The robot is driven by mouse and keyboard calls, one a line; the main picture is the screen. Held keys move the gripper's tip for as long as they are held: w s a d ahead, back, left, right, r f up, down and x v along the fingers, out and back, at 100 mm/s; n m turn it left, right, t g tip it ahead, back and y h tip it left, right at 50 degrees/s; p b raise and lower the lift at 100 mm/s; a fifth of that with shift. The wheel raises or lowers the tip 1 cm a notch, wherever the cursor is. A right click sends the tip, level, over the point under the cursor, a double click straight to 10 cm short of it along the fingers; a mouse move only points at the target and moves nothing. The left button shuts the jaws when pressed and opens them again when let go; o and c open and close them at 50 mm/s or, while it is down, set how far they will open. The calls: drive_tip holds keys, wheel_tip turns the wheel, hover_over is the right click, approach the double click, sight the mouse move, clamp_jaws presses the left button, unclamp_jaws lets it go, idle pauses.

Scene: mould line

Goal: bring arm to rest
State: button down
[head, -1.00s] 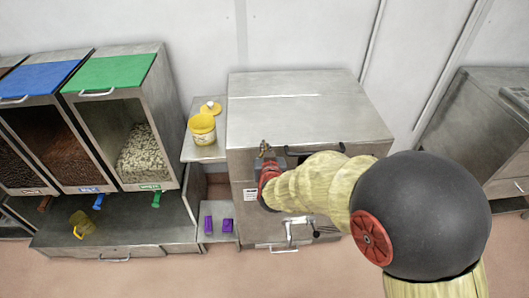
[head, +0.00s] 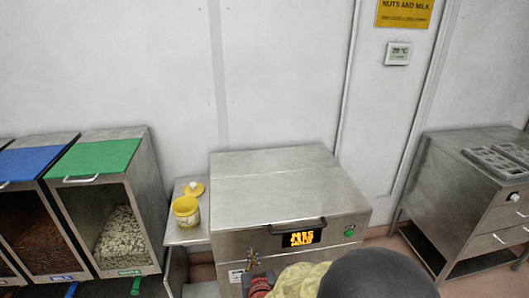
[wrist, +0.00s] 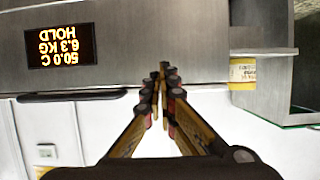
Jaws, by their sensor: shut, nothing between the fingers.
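My gripper (wrist: 163,100) shows in the wrist view with its two fingers together at the tips and nothing between them. In the head view my arm enters at the bottom, right of centre, in front of the steel machine (head: 285,185).
An open yellow tub (head: 186,210) and its lid (head: 194,189) stand on a side shelf left of the machine. Bins with green (head: 95,158) and blue (head: 35,160) lids are further left. A steel cabinet (head: 450,205) with a mould tray (head: 495,161) stands at right.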

drive_tip(key=s+f+g, duration=0.4)
drive_tip(key=s+f, duration=0.2)
drive_tip(key=f, duration=0.2)
drive_tip(key=s+n+g, duration=0.1)
drive_tip(key=s+g, duration=0.4)
drive_tip(key=s, duration=0.3)
drive_tip(key=s+d+r+m+h, duration=0.1)
drive_tip(key=s+d+r, duration=0.3)
drive_tip(key=d+r, duration=0.4)
drive_tip(key=s+d+r+m, duration=0.1)
drive_tip(key=s+d+r, duration=0.4)
drive_tip(key=d+r, duration=0.3)
drive_tip(key=s+d+r+m+t+h, duration=0.1)
drive_tip(key=s+d+r, duration=0.4)
drive_tip(key=d+r, duration=0.3)
wheel_tip(320, 180, up, 4)
drive_tip(key=shift+d+f+h, duration=0.15)
drive_tip(key=shift+h, duration=0.15)
